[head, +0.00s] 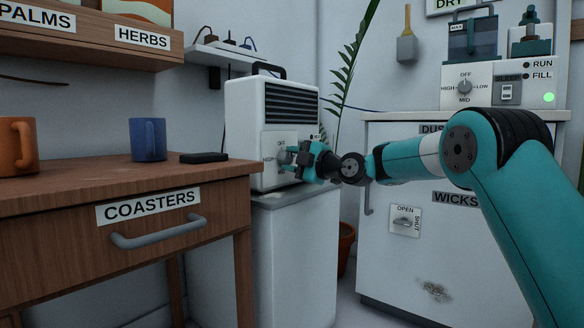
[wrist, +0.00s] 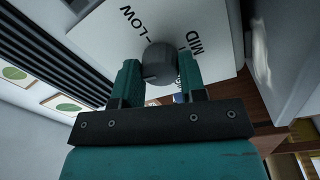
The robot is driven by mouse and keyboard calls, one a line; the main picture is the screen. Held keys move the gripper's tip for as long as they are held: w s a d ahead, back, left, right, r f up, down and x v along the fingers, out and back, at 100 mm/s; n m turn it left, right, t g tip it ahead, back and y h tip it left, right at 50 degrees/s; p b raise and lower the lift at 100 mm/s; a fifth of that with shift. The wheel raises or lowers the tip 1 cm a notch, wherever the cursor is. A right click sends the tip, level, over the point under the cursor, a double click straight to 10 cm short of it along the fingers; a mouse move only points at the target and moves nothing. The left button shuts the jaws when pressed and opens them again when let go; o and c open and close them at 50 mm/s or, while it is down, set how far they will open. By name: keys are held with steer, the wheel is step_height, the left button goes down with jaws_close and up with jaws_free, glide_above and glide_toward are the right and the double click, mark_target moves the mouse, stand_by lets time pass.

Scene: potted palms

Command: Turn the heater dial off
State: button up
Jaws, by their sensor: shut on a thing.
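The heater (head: 249,120) is a white box with dark slats and a black handle, standing on a pale cabinet in the middle of the head view. Its dial (wrist: 158,62) is a dark grey round knob on a white plate (wrist: 108,28) marked LOW and MID in the wrist view. My gripper (head: 293,158) reaches the heater's front from the right. In the wrist view my gripper (wrist: 160,75) has its two teal fingers on either side of the dial, shut on it. The dial's pointer and the OFF mark cannot be made out there.
A second dial (head: 464,87), marked OFF, HIGH, LOW and MID, is on a white unit at the right. A wooden desk (head: 60,184) with a blue mug (head: 148,139) and a black block (head: 204,158) stands left of the heater. A palm (head: 352,70) rises behind it.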

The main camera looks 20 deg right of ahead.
steer(key=shift+n, duration=0.7)
steer(key=o, duration=0.9)
steer(key=p+v, duration=0.4)
steer(key=v, duration=1.3)
steer(key=shift+s+d, duration=0.15)
steer(key=shift+d, duration=0.05)
